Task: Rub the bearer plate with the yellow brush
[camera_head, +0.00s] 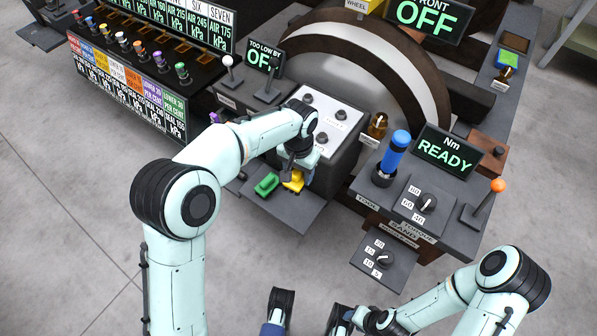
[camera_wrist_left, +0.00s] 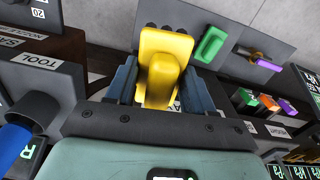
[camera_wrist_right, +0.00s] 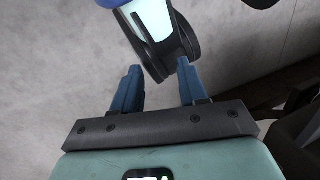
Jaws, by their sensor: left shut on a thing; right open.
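The yellow brush (camera_head: 293,182) is held in my left gripper (camera_head: 297,170), low over the grey tray (camera_head: 295,216). In the left wrist view the yellow brush (camera_wrist_left: 165,60) stands between the two fingers, which are shut on it. I cannot tell whether it touches the tray. A green brush-like block (camera_head: 266,184) lies beside it on the tray. My right gripper (camera_wrist_right: 160,88) is open. A pale and black part, seemingly of my own body, shows beyond its fingers. I cannot tell which surface is the bearer plate.
A blue-handled tool (camera_head: 396,150) stands in a holder to the right, near a dial box (camera_head: 425,200) and an orange-knobbed lever (camera_head: 497,186). Coloured valves (camera_head: 138,47) line the back left. The floor in front is clear.

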